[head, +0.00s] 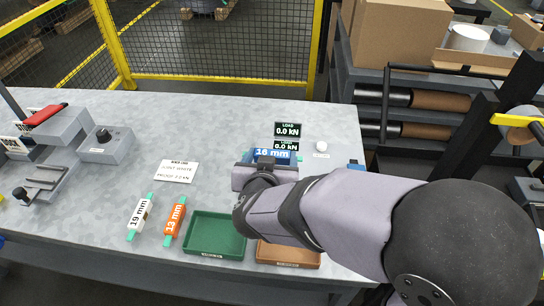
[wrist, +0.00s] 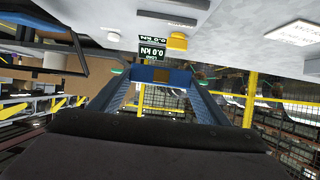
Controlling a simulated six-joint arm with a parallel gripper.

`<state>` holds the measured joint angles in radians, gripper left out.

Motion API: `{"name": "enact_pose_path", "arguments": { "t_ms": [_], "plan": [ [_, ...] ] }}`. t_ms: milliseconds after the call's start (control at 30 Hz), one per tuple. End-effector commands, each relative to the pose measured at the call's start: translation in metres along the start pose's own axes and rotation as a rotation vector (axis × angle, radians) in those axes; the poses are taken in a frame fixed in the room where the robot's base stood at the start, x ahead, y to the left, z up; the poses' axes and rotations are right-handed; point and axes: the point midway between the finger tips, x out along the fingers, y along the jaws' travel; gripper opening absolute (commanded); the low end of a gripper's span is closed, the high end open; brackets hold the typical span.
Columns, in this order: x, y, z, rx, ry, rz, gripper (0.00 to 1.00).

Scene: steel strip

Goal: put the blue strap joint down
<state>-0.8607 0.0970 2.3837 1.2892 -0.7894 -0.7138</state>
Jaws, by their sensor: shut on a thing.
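The blue strap joint (head: 284,154), marked 16 mm, is between the jaws of my gripper (head: 267,163) over the far right part of the bench. In the wrist view the blue joint (wrist: 172,76) spans the gap between both fingers of my gripper (wrist: 162,84), with green ends sticking out either side. My gripper is shut on it. I cannot tell if the joint touches anything beneath. A white 19 mm joint (head: 140,215) and an orange 13 mm joint (head: 174,219) lie at the front left.
A green tray (head: 190,246) and a brown tray (head: 318,262) are at the front edge, the brown partly behind my arm. Load displays (head: 288,131) stand just behind the held joint. A printed card (head: 176,171) lies mid-bench. The bench's back middle is clear.

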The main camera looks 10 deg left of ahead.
Motion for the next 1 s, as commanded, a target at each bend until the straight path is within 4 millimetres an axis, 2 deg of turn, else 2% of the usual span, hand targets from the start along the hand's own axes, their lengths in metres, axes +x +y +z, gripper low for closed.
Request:
{"name": "enact_pose_path", "arguments": {
  "t_ms": [133,267,467,600,700,867,1000],
  "plan": [
    [-0.007,-0.011,-0.001,-0.012,0.0,-0.025,0.46],
    [-0.02,-0.035,0.006,-0.041,-0.002,-0.079,0.46],
    [-0.054,-0.089,0.041,-0.116,-0.005,-0.221,0.46],
    [-0.084,-0.128,0.075,-0.17,-0.004,-0.331,0.46],
    [-0.104,-0.148,0.099,-0.198,-0.004,-0.389,0.46],
    [-0.13,-0.166,0.129,-0.21,-0.002,-0.425,0.46],
    [-0.139,-0.167,0.144,-0.183,0.0,-0.378,0.46]
  ]
}}
